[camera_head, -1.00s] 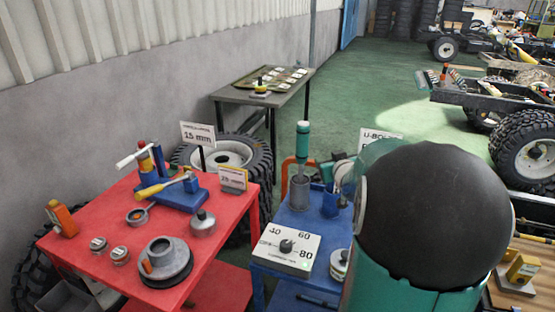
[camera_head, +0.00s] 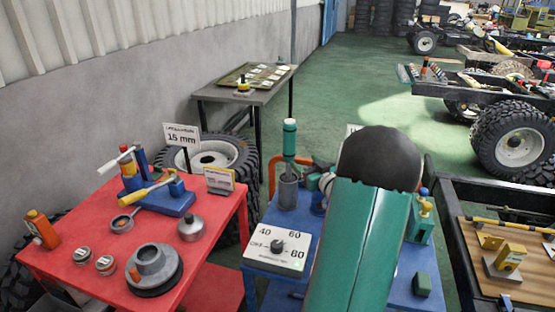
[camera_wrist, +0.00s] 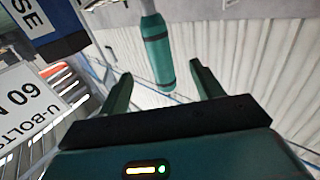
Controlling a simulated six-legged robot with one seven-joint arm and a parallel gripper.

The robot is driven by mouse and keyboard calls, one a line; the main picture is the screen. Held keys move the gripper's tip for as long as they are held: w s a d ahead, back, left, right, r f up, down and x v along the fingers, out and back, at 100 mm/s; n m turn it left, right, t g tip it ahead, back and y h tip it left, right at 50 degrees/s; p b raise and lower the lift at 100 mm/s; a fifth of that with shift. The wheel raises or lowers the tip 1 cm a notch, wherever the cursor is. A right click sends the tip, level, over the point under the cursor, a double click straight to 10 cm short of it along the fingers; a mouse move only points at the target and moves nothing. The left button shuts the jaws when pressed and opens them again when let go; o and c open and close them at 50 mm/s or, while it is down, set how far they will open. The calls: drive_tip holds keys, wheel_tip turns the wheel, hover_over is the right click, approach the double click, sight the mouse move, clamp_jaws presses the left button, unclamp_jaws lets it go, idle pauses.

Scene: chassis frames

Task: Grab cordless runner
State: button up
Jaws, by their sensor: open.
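The teal cylinder with dark bands (camera_head: 289,140), which I take to be the cordless runner, stands upright in a grey cup holder (camera_head: 288,190) on the blue cart (camera_head: 283,213). In the wrist view the runner (camera_wrist: 157,52) hangs into the picture from the top, in line with the gap between my fingers. My gripper (camera_wrist: 160,72) is open, with one dark green finger to each side and nothing held. I cannot tell the depth left between fingers and runner. In the head view my green arm hides most of the gripper.
A dial panel (camera_head: 278,249) marked 40, 60, 80 sits at the cart's front. A red table (camera_head: 215,255) with tools and tins stands at left. A chassis (camera_head: 470,240) is at right. A sign (camera_wrist: 30,100) lies close left in the wrist view.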

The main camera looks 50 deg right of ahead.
sight(293, 151)
drive_tip(key=x, duration=0.8)
drive_tip(key=shift+d+f, duration=0.1)
drive_tip(key=shift+d, duration=0.3)
drive_tip(key=x, duration=0.5)
drive_tip(key=shift+w, duration=0.2)
drive_tip(key=shift+c, duration=0.3)
clamp_jaws()
